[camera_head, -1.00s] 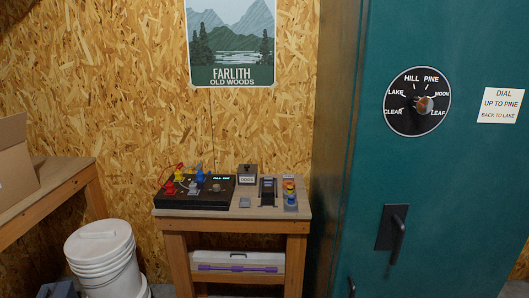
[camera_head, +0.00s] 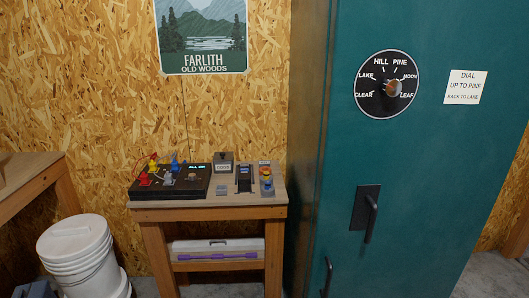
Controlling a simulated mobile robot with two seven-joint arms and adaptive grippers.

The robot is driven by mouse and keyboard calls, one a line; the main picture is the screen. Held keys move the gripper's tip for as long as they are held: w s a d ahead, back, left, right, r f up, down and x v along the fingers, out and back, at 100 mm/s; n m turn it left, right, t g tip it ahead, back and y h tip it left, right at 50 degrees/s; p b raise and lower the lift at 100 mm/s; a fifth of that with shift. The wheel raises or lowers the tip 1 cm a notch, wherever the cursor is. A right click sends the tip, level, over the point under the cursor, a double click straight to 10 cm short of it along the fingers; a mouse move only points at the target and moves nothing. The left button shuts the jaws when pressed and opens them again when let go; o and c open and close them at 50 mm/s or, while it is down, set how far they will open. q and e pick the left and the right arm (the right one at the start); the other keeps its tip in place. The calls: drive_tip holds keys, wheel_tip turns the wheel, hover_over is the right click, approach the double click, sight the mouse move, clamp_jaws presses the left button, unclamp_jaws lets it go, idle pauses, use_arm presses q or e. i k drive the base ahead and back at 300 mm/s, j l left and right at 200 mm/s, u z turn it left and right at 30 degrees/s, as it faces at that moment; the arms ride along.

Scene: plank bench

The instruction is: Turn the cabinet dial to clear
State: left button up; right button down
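The cabinet (camera_head: 340,150) is tall and dark teal and stands on the right. Its dial (camera_head: 372,104) is a round black plate high on the front face. The plate has white labels CLEAR, LAKE, HILL, PINE, MOON and LEAF, with CLEAR at the lower left. The knob (camera_head: 392,88) in its middle is small, with grey and brownish-orange parts. I cannot tell for sure which label it points to. Neither of my grippers is in view.
A note (camera_head: 465,87) beside the dial reads "DIAL UP TO PINE BACK TO LAKE". A dark handle (camera_head: 371,218) sits below the dial. A small bench (camera_head: 205,212) with a control box (camera_head: 170,188) stands left of the cabinet. A white bucket (camera_head: 80,255) is at the lower left.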

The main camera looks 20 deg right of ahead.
sight(391, 87)
drive_tip(key=l+z, duration=0.1)
drive_tip(key=z, duration=0.4)
drive_tip(key=l+z, duration=0.1)
drive_tip(key=z, duration=0.35)
drive_tip(key=i+z, duration=0.1)
drive_tip(key=z, duration=0.4)
